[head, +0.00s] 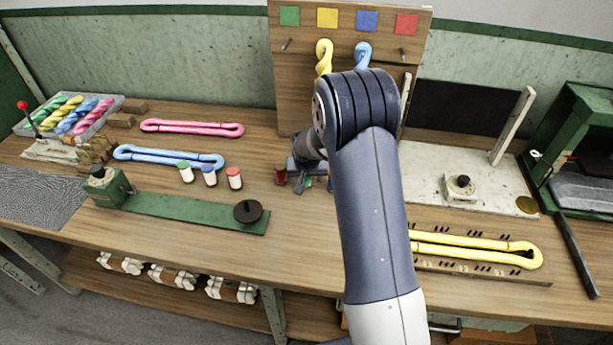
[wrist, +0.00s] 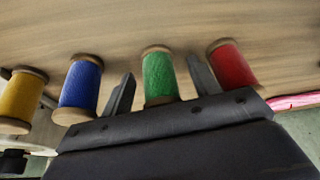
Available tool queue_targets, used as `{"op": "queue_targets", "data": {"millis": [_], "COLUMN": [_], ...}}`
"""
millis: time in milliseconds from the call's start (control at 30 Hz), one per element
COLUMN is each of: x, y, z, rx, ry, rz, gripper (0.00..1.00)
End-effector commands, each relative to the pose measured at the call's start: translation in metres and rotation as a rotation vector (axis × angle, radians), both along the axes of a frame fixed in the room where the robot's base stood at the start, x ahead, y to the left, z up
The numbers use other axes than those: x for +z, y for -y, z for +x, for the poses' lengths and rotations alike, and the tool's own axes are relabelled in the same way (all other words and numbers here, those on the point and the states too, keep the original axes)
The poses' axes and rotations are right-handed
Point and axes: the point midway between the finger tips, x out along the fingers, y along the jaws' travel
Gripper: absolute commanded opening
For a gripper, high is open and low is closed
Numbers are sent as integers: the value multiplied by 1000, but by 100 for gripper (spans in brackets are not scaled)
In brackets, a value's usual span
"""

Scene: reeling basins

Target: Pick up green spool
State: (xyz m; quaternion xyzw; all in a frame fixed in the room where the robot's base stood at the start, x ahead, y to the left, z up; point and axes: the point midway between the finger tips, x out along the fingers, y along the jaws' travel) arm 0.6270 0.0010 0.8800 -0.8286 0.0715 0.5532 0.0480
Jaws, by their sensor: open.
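The green spool (wrist: 158,77) stands on the wooden bench between the two fingers of my gripper (wrist: 161,67) in the wrist view. The fingers are apart, one on each side of it, with a visible gap to each. A red spool (wrist: 232,66) is right of the right finger, and a blue spool (wrist: 80,86) is left of the left finger. A yellow spool (wrist: 22,98) is farther left. In the head view my gripper (head: 308,172) is low over the bench, and my arm hides part of the spool row. The red spool (head: 281,176) shows at its left.
White jars with coloured lids (head: 209,176) stand left of the spools. A green bar (head: 190,211) with a black disc lies in front of them. A peg board (head: 300,90) with twisted skeins rises behind. A yellow skein (head: 470,248) lies at right. Bench in front of the spools is clear.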

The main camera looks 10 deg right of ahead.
Motion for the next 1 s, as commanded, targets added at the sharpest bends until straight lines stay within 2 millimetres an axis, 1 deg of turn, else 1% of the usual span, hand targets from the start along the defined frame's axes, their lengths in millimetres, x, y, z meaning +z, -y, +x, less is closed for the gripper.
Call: {"op": "queue_targets", "data": {"millis": [100, 667, 900, 1000], "x": [0, 0, 1, 7], "y": [0, 0, 0, 0], "z": [0, 0, 0, 0], "rx": [0, 1, 0, 0], "ry": [0, -1, 0, 1], "rz": [0, 0, 0, 0], "gripper": [57, 12, 11, 11]}}
